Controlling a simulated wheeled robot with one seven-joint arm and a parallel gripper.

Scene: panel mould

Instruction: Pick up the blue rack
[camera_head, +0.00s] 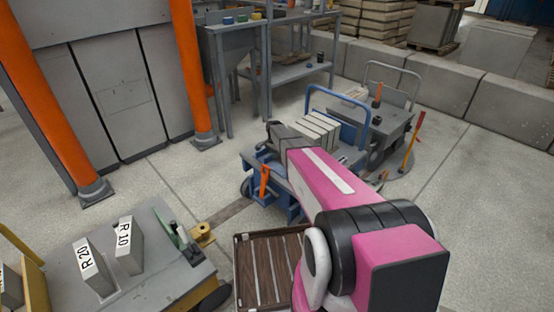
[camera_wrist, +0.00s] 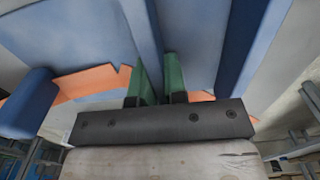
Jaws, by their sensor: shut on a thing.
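The blue rack (camera_head: 252,158) stands on the floor in the middle of the head view, with a tall hoop handle and several pale grey slabs upright in it. My arm reaches over it from the front right and hides part of it. In the wrist view my gripper (camera_wrist: 157,82) has its two green fingers close on either side of a blue upright bar of the rack (camera_wrist: 146,40). It is shut on that bar. The fingertips are hidden in the head view.
A grey trolley (camera_head: 388,130) stands close behind the rack on the right. A slatted brown pallet (camera_head: 262,268) lies in front. A bench with blocks marked R20 (camera_head: 90,266) and R10 (camera_head: 129,245) is at lower left. Concrete blocks (camera_head: 440,88) line the back. Floor at right is clear.

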